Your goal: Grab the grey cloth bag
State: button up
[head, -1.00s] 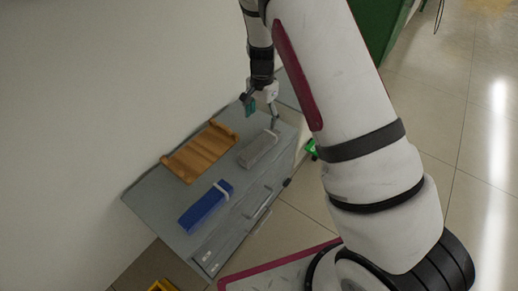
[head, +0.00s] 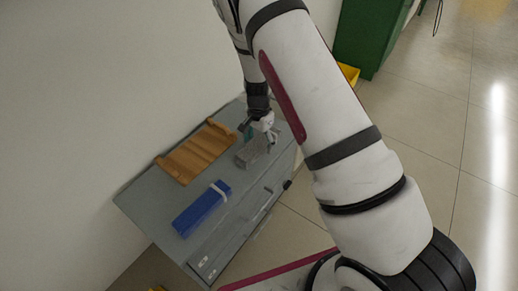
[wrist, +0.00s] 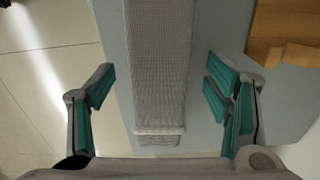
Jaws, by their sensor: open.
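The grey cloth bag (head: 252,154) is a long, narrow woven bag lying on the grey cabinet top, beside the wooden tray. In the wrist view the bag (wrist: 160,60) runs lengthwise between the fingers, with a pale band near its lower end. My gripper (head: 260,137) is right over the bag in the head view and hides part of it. In the wrist view my gripper (wrist: 158,95) is open, its teal-padded fingers spread on both sides of the bag with gaps; I see no contact.
A wooden tray (head: 196,153) lies left of the bag. A blue bag (head: 202,208) with a pale band lies nearer on the same grey cabinet top (head: 150,205). A white wall borders the left side; open tiled floor is at right.

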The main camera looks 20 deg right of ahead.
jog(key=shift+f, duration=0.7)
jog(key=shift+c, duration=0.3)
jog(key=c, duration=1.3)
jog(key=shift+o, duration=0.2)
jog(key=shift+r, duration=0.15)
